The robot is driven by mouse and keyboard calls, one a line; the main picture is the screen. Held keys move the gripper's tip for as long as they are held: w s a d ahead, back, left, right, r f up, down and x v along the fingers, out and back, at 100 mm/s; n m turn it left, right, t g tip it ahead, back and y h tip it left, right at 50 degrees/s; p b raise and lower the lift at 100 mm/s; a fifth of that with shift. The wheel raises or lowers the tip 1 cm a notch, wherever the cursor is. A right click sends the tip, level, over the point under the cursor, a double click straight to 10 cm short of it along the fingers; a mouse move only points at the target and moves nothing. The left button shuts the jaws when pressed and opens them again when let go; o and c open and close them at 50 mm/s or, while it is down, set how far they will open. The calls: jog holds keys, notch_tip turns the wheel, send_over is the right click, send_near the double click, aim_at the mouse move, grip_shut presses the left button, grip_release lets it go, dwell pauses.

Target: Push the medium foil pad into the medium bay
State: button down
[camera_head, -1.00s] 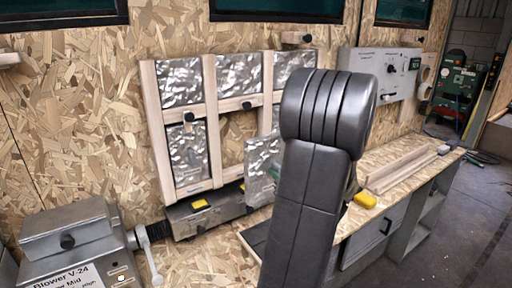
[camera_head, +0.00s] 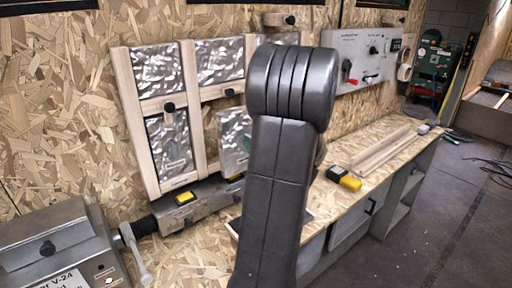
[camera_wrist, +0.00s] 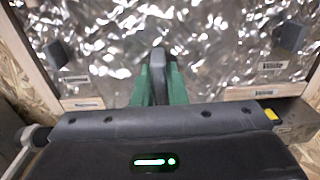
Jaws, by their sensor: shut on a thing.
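The held foil pad (camera_head: 233,138) is crinkled silver and stands in front of the lower middle opening of the pale wooden frame (camera_head: 135,115). My arm hides its right part in the head view. In the wrist view the foil (camera_wrist: 205,65) faces me at the centre, and my gripper (camera_wrist: 159,80), with green fingers, is shut on its dark knob (camera_wrist: 158,58). I cannot tell whether the pad sits inside the opening or just before it. My gripper is hidden behind my arm in the head view.
Other foil pads fill the upper bays (camera_head: 219,60) and lower left bay (camera_head: 169,142). A grey ledge (camera_head: 205,203) with a yellow block (camera_head: 187,197) runs below. A grey blower box (camera_head: 55,245) stands at lower left, a workbench (camera_head: 385,150) at right.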

jog(key=shift+p+x, duration=0.75)
jog(key=shift+x, duration=3)
jog(key=shift+b+x, duration=0.3)
jog(key=shift+x, duration=1.8)
jog(key=shift+w+a, duration=0.15)
jog(key=shift+w, duration=0.1)
jog(key=c, duration=1.4)
grip_release()
jog(key=shift+o, duration=0.2)
